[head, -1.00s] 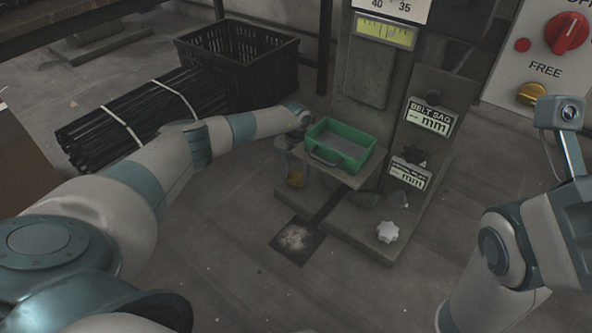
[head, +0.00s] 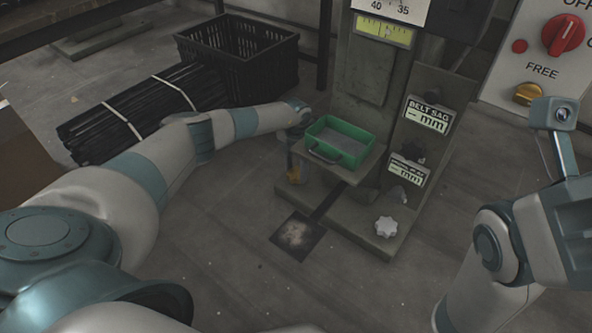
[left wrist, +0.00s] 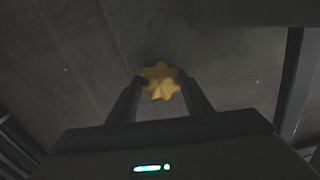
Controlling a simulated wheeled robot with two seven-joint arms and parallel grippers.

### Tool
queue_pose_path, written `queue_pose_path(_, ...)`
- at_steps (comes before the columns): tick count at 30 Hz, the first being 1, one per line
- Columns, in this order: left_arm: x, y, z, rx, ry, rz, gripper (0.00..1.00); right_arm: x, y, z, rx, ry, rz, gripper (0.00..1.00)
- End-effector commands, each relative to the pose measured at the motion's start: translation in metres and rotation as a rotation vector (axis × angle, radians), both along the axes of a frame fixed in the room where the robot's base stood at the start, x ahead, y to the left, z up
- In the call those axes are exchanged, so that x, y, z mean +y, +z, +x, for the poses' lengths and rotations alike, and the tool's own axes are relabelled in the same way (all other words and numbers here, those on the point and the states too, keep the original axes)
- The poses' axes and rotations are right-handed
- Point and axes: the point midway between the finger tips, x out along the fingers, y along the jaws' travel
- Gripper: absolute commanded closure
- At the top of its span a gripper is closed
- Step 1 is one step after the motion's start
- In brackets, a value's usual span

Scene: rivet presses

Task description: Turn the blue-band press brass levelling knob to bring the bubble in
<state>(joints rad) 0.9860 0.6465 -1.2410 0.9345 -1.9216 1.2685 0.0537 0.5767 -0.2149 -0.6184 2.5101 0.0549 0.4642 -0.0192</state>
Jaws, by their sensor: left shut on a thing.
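The brass star-shaped knob (head: 294,175) sits low at the left side of the grey press, below its shelf. My left gripper (head: 294,164) reaches down to it from above and is partly hidden by its own wrist. In the left wrist view the knob (left wrist: 160,80) lies between the two finger ends (left wrist: 160,93), and the gripper is shut on it. The yellow-green level vial (head: 384,30) is at the top of the press; its bubble is too small to read surely. No blue band shows on the press. Of my right arm, only links and a wrist camera show.
A green tray (head: 339,141) stands on the press shelf just beside my left wrist. A white star knob (head: 386,227) is on the press foot. A black crate (head: 240,58) and bundled dark rods (head: 135,112) lie behind my left arm. A control panel (head: 540,55) is at upper right.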

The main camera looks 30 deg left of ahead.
Motion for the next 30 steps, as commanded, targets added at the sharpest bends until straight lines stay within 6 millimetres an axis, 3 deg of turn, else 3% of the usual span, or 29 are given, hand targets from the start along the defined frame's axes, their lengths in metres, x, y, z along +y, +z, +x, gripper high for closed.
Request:
queue_pose_path(1,0.0,0.0,0.0,0.001,0.0,0.0,0.77,0.0,0.0,0.0,-0.001,0.0,0.001,0.69)
queue_pose_path(2,0.0,0.0,0.0,0.001,0.0,0.0,0.48,0.0,0.0,0.0,-0.001,0.0,0.001,0.69)
queue_pose_path(3,0.0,0.0,0.0,0.001,0.001,0.0,0.38,0.0,0.0,0.0,-0.001,0.0,0.001,0.69)
queue_pose_path(4,0.0,0.0,0.0,0.001,0.001,0.0,0.36,0.0,0.0,0.0,-0.001,-0.001,0.001,0.69)
queue_pose_path(17,0.001,0.003,0.0,0.0,0.002,0.0,0.36,-0.001,0.004,0.0,-0.002,-0.001,0.004,0.69)
queue_pose_path(30,0.013,0.04,-0.002,0.0,0.007,0.001,0.36,0.0,0.035,0.0,-0.001,-0.001,0.001,0.69)
